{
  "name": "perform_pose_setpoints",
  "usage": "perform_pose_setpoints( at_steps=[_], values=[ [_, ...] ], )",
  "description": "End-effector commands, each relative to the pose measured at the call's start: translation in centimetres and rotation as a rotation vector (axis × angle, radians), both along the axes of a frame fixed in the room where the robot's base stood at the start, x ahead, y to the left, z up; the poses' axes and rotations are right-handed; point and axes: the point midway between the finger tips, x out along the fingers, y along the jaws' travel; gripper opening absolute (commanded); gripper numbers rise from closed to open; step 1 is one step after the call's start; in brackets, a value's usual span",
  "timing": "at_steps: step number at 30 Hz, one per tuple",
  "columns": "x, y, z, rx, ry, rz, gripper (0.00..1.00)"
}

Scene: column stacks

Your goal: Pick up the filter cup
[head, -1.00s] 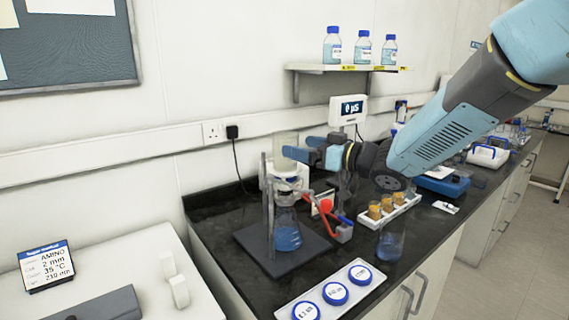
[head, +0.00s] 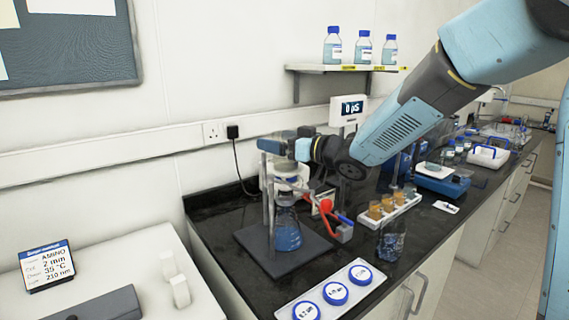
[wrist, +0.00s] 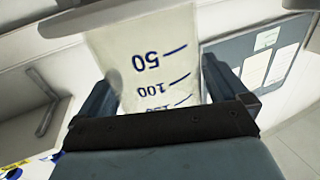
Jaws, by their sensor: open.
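The filter cup (wrist: 150,50) is a pale translucent cup with blue graduation marks and numbers. In the wrist view it stands between my gripper's two blue fingers (wrist: 160,90), with a finger on either side. The fingers are open, and I cannot tell whether either touches the cup. In the head view my gripper (head: 284,148) is at the cup's height, at the top of the glassware stack, and hides most of the cup. Below it, a conical flask (head: 287,232) with blue liquid stands on the dark base of a clamp stand (head: 255,240).
A red-ended clamp (head: 326,206) sticks out right of the flask. A rack of amber vials (head: 385,208), a beaker (head: 390,243) and a tray of blue-ringed lids (head: 335,293) stand nearby. A display unit (head: 350,109) and a bottle shelf (head: 340,69) are behind.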

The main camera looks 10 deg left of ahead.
Motion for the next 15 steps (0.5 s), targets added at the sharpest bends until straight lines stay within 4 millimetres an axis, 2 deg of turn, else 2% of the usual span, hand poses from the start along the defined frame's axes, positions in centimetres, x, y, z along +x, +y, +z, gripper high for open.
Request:
perform_pose_setpoints(
  at_steps=[2,15],
  values=[
    [0.01,-0.04,0.00,0.000,0.000,0.000,0.98],
    [0.03,-0.11,-0.01,0.000,0.000,-0.001,0.56]
  ],
)
